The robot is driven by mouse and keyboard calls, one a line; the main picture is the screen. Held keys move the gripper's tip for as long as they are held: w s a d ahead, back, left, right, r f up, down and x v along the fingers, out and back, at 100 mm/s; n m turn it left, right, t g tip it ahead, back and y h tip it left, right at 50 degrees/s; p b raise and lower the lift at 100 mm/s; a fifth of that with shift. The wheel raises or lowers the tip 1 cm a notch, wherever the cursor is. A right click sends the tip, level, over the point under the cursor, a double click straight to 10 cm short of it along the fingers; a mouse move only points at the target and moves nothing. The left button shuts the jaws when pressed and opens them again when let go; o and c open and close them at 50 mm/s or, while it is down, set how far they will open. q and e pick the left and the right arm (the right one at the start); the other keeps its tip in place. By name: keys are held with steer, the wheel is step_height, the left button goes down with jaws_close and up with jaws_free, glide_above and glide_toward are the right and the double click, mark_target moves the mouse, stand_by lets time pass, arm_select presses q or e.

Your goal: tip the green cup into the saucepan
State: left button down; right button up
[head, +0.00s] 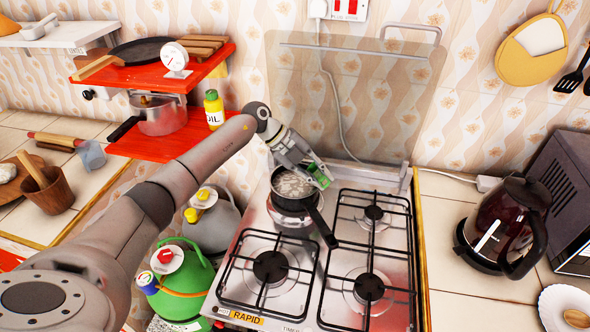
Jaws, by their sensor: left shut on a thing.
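The dark saucepan (291,187) sits over the back left burner of the stove. Its black handle points toward the front right. Something pale and mottled shows inside it. My left gripper (312,172) reaches in from the left and is shut on the green cup (320,177). The cup is at the far right part of the saucepan's rim, seemingly above it. The fingers hide part of the cup, and its tilt and contents are too small to tell. My right gripper is out of view.
The steel stove (310,258) has other burners bare under black grates. A glass lid (352,95) stands raised behind it. A dark kettle (503,227) stands on the right counter. Red shelves (150,140) with pans and an oil bottle (214,109) are at the left. Gas bottles (183,282) stand left of the stove.

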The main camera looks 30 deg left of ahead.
arm_select(q)
steer(key=p, duration=0.1)
steer(key=d+r+y+p, duration=0.1)
steer(key=p, duration=0.1)
steer(key=shift+w+r+g+y, duration=0.15)
steer(key=shift+r+g+y, duration=0.05)
steer(key=shift+g+y, duration=0.1)
arm_select(e)
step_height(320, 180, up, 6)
steer(key=p, duration=0.3)
arm_select(q)
steer(key=w+d+f+g+y+b, duration=0.2)
steer(key=d+f+y+b, duration=0.3)
steer(key=d+y, duration=0.1)
steer(key=shift+d+f+y, duration=0.2)
steer(key=shift+d+y, duration=0.15)
steer(key=shift+y, duration=0.05)
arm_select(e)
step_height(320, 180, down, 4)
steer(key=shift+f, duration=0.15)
arm_select(q)
steer(key=shift+w, duration=0.1)
